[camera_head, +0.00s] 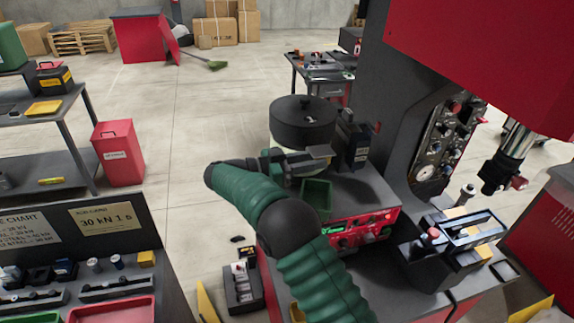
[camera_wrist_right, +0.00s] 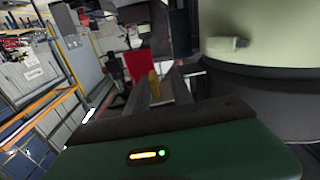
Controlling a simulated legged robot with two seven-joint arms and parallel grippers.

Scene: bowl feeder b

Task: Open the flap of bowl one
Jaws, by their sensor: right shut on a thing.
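Bowl one appears to be the round feeder with a dark lidded top (camera_head: 303,120) and a pale band in the head view. In the right wrist view its pale green wall (camera_wrist_right: 265,45) with a small knob fills the right side. My right gripper (camera_head: 299,161) is at the bowl's near side, its green arm reaching up from the bottom. A flat grey piece (camera_head: 320,152), seemingly the flap, sticks out at its fingertips. The gripper is shut on it, though the contact itself is hard to see. In the wrist view the fingers (camera_wrist_right: 157,85) point forward beside the bowl. My left gripper is out of view.
A green bin (camera_head: 315,196) stands just below the gripper, above a red control panel (camera_head: 362,230). A dark box unit (camera_head: 353,145) stands right of the bowl. A large red and grey press (camera_head: 480,50) takes up the right. Floor left of the bowl is open.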

